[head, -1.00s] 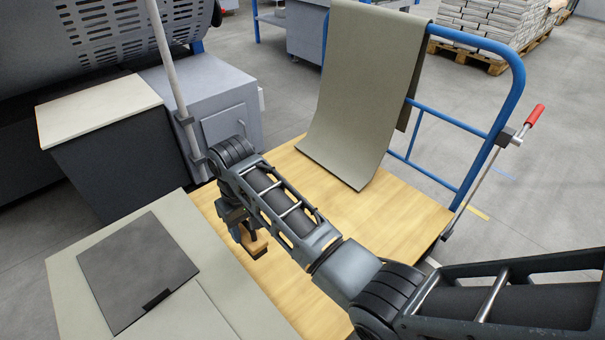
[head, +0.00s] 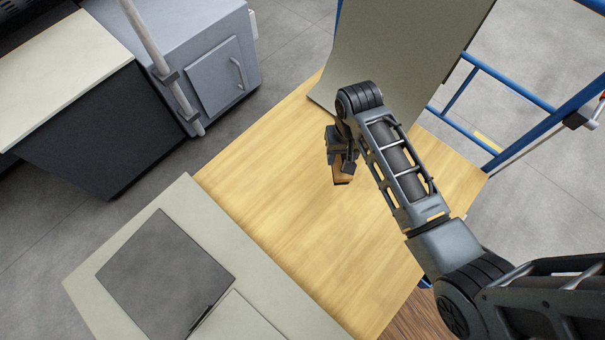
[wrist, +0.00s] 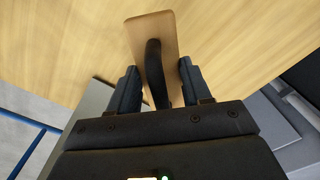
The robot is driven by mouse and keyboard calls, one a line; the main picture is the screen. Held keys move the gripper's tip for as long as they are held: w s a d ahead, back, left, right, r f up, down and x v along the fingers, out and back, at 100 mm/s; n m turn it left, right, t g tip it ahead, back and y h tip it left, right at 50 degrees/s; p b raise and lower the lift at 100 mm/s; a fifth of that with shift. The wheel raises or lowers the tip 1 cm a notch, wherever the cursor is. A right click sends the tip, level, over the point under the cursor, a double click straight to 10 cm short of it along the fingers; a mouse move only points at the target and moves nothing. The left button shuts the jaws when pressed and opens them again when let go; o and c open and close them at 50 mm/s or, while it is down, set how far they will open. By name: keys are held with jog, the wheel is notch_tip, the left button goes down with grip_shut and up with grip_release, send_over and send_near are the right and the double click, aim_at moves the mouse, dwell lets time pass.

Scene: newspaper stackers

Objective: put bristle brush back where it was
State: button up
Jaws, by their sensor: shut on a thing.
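The bristle brush (wrist: 148,30) has a flat wooden back and a dark curved handle. In the wrist view my gripper (wrist: 157,85) is shut on its dark handle, one finger on each side. In the head view my gripper (head: 342,160) is over the wooden cart deck (head: 290,170), and only a small part of the brush (head: 342,179) shows below it. The bristles are hidden. I cannot tell whether the brush touches the deck or hangs just above it.
A grey-green sheet (head: 400,50) hangs over the cart's blue rail (head: 510,75) and reaches the deck behind my gripper. A pale table (head: 95,285) with a dark grey plate (head: 165,275) stands at the lower left. The deck's left and front areas are clear.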

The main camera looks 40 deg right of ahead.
jog(key=shift+s+d+r, duration=0.15)
jog(key=shift+s+d, duration=0.1)
jog(key=shift+s, duration=0.55)
jog(key=shift+s+f+m, duration=0.15)
jog(key=shift+f+m, duration=0.05)
jog(key=shift+m, duration=0.1)
jog(key=shift+w+a+f+b, duration=0.75)
jog(key=shift+w+a+f, duration=0.3)
jog(key=shift+a+f, duration=0.65)
jog(key=shift+w+a+f+b, duration=0.7)
jog(key=shift+w+a+f, duration=0.3)
jog(key=shift+a+f, duration=0.7)
jog(key=shift+w+a+f+b, duration=0.75)
jog(key=shift+w+a+f, duration=0.45)
jog(key=shift+f, duration=0.8)
jog(key=shift+s+a+f, duration=0.1)
jog(key=shift+s, duration=0.05)
jog(key=o, duration=1.2)
notch_tip(320, 180, up, 12)
jog(key=p, duration=0.3)
jog(key=shift+s+p, duration=0.1)
jog(key=shift+p, duration=0.2)
